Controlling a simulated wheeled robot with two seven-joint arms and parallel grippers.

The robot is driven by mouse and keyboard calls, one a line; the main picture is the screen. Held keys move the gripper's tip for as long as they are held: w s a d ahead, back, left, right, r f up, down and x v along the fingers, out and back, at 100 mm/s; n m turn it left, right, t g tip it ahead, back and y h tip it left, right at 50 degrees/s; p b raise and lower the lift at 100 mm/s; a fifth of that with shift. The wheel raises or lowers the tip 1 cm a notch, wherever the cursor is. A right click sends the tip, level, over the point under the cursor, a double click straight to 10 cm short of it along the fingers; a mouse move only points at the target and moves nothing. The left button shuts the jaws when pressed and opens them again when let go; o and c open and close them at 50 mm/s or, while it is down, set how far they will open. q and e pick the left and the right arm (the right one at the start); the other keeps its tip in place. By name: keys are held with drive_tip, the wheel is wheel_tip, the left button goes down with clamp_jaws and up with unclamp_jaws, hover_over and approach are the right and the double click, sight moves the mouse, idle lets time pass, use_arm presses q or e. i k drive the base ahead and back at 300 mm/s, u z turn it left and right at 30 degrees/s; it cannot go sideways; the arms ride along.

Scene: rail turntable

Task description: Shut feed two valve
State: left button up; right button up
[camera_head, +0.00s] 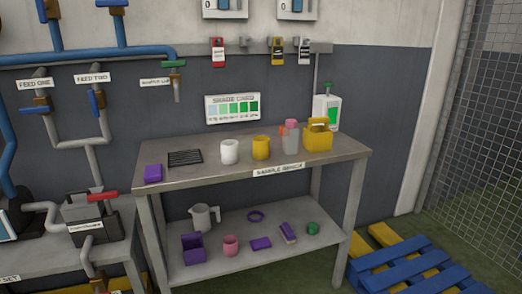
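The feed two valve (97,101) is at the left of the camera_head view, on a grey pipe below the label FEED TWO (92,78). It has a brass-coloured body and a blue lever that hangs roughly upright, along the pipe. The feed one valve (41,101) sits just left of it, below the label FEED ONE (34,84). The two grey pipes join below the valves into one pipe that runs down. Neither of my grippers is in view.
A blue pipe (110,56) runs above the valves to a green-handled tap (174,64). Below stands a grey box with a red handle (101,197). The sample bench (200,178) holds cups and a yellow caddy (318,137). Blue and yellow pallets (400,268) lie at right.

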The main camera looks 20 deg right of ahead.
sight(94, 103)
drive_tip(key=z, duration=0.5)
drive_tip(key=i, duration=1.1)
drive_tip(key=z, duration=0.1)
